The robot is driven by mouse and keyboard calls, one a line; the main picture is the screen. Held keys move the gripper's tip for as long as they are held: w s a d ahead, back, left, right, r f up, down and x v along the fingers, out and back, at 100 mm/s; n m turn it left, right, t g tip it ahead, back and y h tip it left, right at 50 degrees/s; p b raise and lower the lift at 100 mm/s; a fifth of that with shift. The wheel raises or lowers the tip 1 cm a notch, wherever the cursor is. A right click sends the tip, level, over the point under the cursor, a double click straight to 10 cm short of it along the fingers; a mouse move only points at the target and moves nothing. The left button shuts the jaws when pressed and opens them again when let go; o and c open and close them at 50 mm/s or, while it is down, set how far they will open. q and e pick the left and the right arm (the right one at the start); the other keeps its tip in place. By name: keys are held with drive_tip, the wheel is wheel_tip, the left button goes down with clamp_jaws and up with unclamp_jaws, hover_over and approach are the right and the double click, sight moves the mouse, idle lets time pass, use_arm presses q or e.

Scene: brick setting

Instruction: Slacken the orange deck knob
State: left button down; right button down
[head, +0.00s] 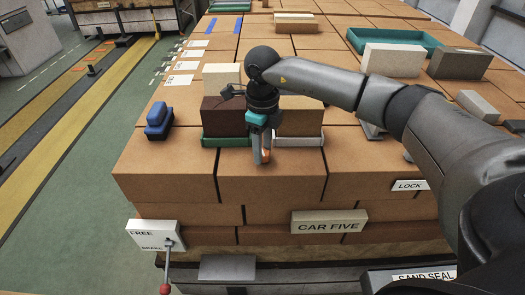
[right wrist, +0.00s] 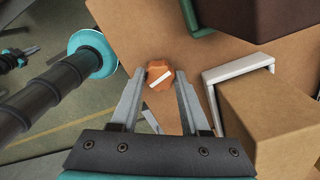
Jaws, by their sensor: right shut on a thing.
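The orange deck knob (right wrist: 160,76) carries a white bar mark on its top, tilted up to the right in the right wrist view. It stands on the brown deck near its front edge. My right gripper (right wrist: 160,74) is shut on it, one finger on each side. In the head view my right gripper (head: 264,158) points down and its fingers hide most of the knob (head: 266,155). At the far left of the right wrist view, a small dark and teal shape looks like my left gripper (right wrist: 18,57); its jaws are too small to judge.
A green holder (head: 226,142) with a dark brick and a white holder (head: 300,141) with a brown brick stand just behind the knob. A red-tipped lever (head: 167,265) hangs below the FREE plate (head: 152,234).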

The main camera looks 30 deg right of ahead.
drive_tip(key=n+b, duration=0.1)
drive_tip(key=n, duration=0.2)
drive_tip(key=shift+n, duration=0.4)
drive_tip(key=n+b, duration=0.1)
drive_tip(key=n, duration=0.2)
drive_tip(key=shift+n, duration=0.3)
drive_tip(key=n+b, duration=0.1)
drive_tip(key=n, duration=0.2)
drive_tip(key=shift+b, duration=0.3)
drive_tip(key=shift+r+n+b, duration=0.1)
drive_tip(key=shift+n+b, duration=0.25)
drive_tip(key=shift+n, duration=1.35)
drive_tip(key=shift+c, duration=1.9)
unclamp_jaws()
wheel_tip(320, 180, up, 15)
